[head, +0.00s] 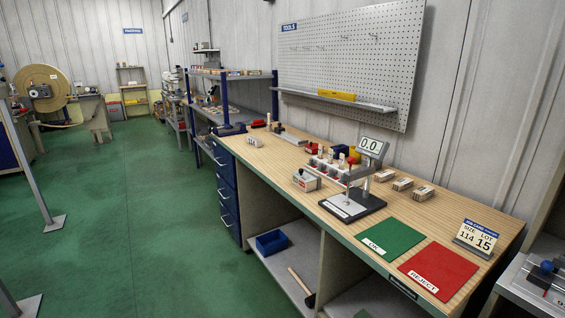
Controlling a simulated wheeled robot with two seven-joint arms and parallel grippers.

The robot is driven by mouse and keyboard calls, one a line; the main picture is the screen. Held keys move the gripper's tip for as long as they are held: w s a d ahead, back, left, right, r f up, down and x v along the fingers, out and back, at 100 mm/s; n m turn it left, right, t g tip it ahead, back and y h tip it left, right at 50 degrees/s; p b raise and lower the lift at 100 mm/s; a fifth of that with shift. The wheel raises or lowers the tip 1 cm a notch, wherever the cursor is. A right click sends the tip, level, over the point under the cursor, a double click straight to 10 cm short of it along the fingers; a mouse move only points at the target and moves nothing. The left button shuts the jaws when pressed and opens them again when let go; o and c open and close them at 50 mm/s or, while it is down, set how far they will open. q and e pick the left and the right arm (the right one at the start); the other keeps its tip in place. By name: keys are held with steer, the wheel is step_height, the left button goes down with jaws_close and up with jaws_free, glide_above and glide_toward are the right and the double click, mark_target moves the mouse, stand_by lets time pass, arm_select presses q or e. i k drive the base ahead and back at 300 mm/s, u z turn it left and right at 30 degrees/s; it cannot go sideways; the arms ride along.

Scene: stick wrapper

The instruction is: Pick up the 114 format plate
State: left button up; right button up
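No plate that I can read as 114 shows in the head view. A card (477,238) at the right front of the wooden workbench (335,205) reads SIZE 114, LOT 15. Three small pale blocks with dark markings lie in a row on the bench: the left block (384,175), the middle block (402,184) and the right block (423,193). Their markings are too small to read, and I cannot tell whether any is a format plate. Neither of my grippers is in view.
A gauge stand (352,205) with a 0.0 display stands mid-bench by a rack of tools. A green mat (391,240) and a red REJECT mat (438,271) lie at the front edge. A blue bin (271,243) sits below. Green floor (150,230) is clear at left.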

mark_target(254, 141)
steer(key=u, duration=1.7)
steer(key=i, duration=2.15)
steer(key=z, duration=1.15)
steer(key=i, duration=1.5)
